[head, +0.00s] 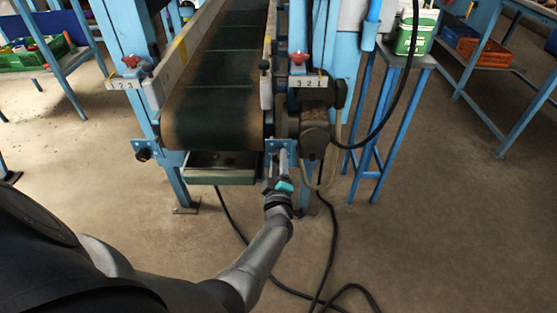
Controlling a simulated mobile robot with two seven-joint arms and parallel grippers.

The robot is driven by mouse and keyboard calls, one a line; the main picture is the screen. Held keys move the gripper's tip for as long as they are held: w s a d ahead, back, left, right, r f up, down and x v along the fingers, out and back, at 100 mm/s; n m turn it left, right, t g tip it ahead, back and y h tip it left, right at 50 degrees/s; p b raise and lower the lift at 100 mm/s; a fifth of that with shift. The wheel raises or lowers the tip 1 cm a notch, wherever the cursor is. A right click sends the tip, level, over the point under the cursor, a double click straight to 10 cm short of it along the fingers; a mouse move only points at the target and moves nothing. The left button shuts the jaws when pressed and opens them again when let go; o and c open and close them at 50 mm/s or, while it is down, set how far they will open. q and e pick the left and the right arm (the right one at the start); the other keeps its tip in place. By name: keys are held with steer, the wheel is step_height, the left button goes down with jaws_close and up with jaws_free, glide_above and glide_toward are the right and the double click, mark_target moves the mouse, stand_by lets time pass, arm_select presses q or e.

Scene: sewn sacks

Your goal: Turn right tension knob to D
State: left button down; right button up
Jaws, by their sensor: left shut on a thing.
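The conveyor's dark green belt (215,95) runs away from me between blue posts. My left gripper (283,160) reaches up to the blue bracket (271,146) at the right front corner of the belt. It is shut on the right tension knob there, which the fingers hide. I cannot make out any letter marks or where the knob points. A matching black knob (143,155) sits on the left front bracket. Red star knobs stand above number scales at the left (131,61) and right (299,58). My right gripper is not in view.
A grey-green tray (220,176) hangs under the belt end, left of my gripper. A motor housing (316,130) and hanging cables are close on the right. A blue stand (378,140) holds a green-and-white container (412,35). Black cables lie on the open floor.

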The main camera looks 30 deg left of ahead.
arm_select(q)
steer(key=m, duration=0.3)
steer(key=shift+m+p, duration=0.3)
steer(key=shift+p, duration=0.05)
steer(key=m, duration=0.2)
steer(key=shift+m, duration=0.4)
steer(key=m, duration=0.3)
steer(key=shift+m+p, duration=0.3)
steer(key=shift+p, duration=0.1)
steer(key=m, duration=0.3)
steer(key=shift+m, duration=0.3)
steer(key=m, duration=0.7)
steer(key=shift+m, duration=1.3)
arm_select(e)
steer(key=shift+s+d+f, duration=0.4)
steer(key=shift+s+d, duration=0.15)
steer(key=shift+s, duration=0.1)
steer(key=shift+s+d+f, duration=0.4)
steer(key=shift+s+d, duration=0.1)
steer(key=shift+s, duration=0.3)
